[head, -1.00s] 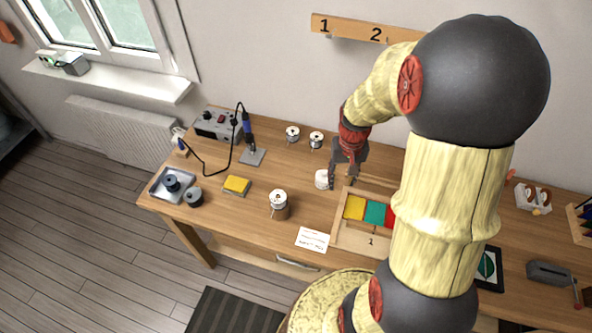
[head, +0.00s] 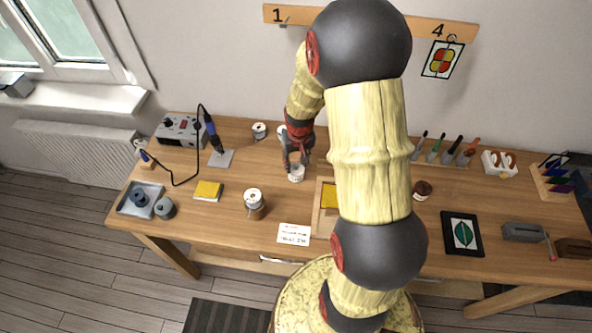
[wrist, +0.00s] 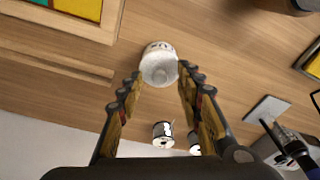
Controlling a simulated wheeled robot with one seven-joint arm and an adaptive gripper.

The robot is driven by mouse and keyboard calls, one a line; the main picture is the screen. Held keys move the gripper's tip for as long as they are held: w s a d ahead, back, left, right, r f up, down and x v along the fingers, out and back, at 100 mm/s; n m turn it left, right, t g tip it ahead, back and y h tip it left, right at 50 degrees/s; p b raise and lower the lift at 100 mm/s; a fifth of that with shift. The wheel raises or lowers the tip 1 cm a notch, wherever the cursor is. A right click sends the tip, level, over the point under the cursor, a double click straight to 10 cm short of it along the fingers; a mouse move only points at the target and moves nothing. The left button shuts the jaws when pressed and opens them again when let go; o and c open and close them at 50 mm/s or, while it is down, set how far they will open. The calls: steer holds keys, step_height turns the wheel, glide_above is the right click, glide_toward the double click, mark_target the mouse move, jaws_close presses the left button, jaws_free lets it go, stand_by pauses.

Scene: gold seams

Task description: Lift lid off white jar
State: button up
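The white jar (head: 296,174) stands on the wooden bench, left of the wooden tray. In the wrist view my gripper (wrist: 161,75) is open, with one fingertip on each side of the lid. I cannot tell whether the fingers touch it.
The wooden tray (head: 316,222) with coloured panes lies close to the jar's right. A soldering iron (head: 213,138) stands further left. Bare bench surrounds the jar's left side.

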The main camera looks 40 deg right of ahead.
steer(key=shift+f, duration=0.15)
steer(key=shift+c, duration=1.2)
jaws_close()
